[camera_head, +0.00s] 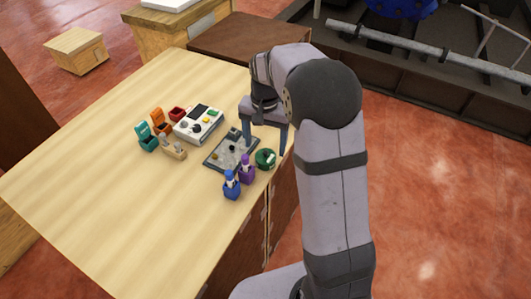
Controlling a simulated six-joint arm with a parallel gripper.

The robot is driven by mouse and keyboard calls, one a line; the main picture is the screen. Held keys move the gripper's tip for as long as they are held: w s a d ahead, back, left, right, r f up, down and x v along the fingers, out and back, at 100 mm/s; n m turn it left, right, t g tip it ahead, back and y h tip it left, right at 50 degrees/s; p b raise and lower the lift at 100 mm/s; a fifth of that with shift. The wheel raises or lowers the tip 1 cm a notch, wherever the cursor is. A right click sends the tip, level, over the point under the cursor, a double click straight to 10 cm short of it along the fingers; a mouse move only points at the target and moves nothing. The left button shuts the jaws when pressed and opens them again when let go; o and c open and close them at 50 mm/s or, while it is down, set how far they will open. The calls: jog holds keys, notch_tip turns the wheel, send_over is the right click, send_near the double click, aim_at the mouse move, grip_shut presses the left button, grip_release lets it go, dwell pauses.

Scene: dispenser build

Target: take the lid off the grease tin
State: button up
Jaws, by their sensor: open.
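A small round green tin (265,158), which looks like the grease tin, stands near the right edge of the light wooden table (110,215). A small pale mark or piece shows at its right side. At this size I cannot make out a separate lid. My gripper (265,146) points down with its two fingers spread, one to the left and one to the right, just behind or above the tin. Nothing shows between the fingers. I cannot tell whether either finger touches the tin.
A grey plate with small parts (225,158) lies left of the tin. Blue (231,186) and purple (247,171) bottles stand in front. A white device (199,125), a teal bin (147,138), an orange bin (160,122), a red bin (178,114) and a wooden peg block (174,149) stand farther left.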

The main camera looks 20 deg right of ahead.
aim_at(265, 152)
jog(key=shift+d+f+p, duration=0.1)
jog(key=shift+f+p, duration=0.2)
jog(key=shift+f, duration=1.1)
jog(key=c, duration=1.1)
jog(key=shift+r, duration=0.1)
notch_tip(265, 152, up, 10)
jog(key=b, duration=0.2)
jog(key=shift+b, duration=0.4)
